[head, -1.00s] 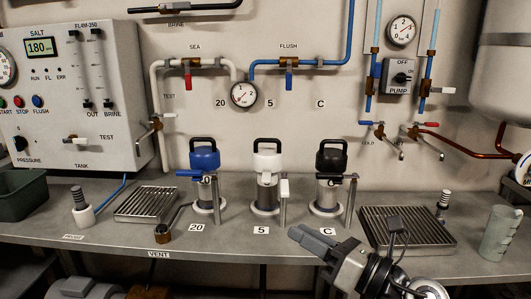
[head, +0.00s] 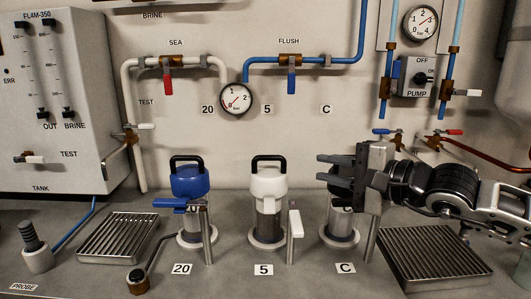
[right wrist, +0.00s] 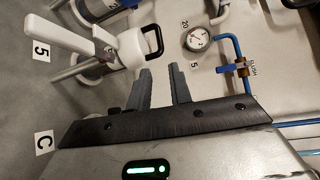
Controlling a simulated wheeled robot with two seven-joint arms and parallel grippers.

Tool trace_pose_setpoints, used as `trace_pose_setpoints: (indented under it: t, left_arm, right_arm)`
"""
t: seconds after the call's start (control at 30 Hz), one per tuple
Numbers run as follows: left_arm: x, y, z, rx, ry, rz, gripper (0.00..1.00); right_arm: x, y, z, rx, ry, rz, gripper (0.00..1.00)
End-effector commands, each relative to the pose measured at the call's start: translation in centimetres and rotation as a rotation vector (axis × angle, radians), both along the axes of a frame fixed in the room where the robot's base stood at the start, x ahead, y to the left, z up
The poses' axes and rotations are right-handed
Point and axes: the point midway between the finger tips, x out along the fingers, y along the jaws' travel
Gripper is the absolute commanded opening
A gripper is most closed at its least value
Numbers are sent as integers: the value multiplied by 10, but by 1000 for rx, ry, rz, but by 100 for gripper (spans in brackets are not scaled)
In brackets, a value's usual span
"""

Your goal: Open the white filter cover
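The white filter cover (head: 267,184) sits on the middle filter housing, between the blue and black ones, with its black loop handle (head: 268,163) on top. A white lever (head: 296,223) hangs down at its right side. The cover also shows in the right wrist view (right wrist: 131,48), with its handle (right wrist: 153,41) toward my fingers. My right gripper (head: 320,170) is to the right of the white cover, fingers pointing left, apart from it. Its two fingers are spread with nothing between them, also in the right wrist view (right wrist: 162,86). My left gripper is not in view.
The blue-covered filter (head: 190,182) stands to the left. My right gripper partly hides the black-covered filter (head: 340,215). Drain grates (head: 118,237) and (head: 435,255) lie on the grey counter. A pressure gauge (head: 235,99) and pipes are on the wall behind.

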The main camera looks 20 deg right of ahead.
Motion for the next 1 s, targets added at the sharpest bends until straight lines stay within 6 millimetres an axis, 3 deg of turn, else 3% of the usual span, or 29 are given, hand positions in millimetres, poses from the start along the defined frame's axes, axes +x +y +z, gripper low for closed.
trace_pose_setpoints:
  t: [0.3, 0.7, 1.0]
  left_arm:
    - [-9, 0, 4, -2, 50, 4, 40]
    - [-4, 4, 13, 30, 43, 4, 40]
    - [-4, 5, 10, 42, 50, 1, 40]
  right_arm:
    - [46, 29, -2, 9, -1, 6, 21]
    - [114, 67, -16, 4, 1, 4, 21]
    - [130, 76, -21, 3, 1, 5, 21]
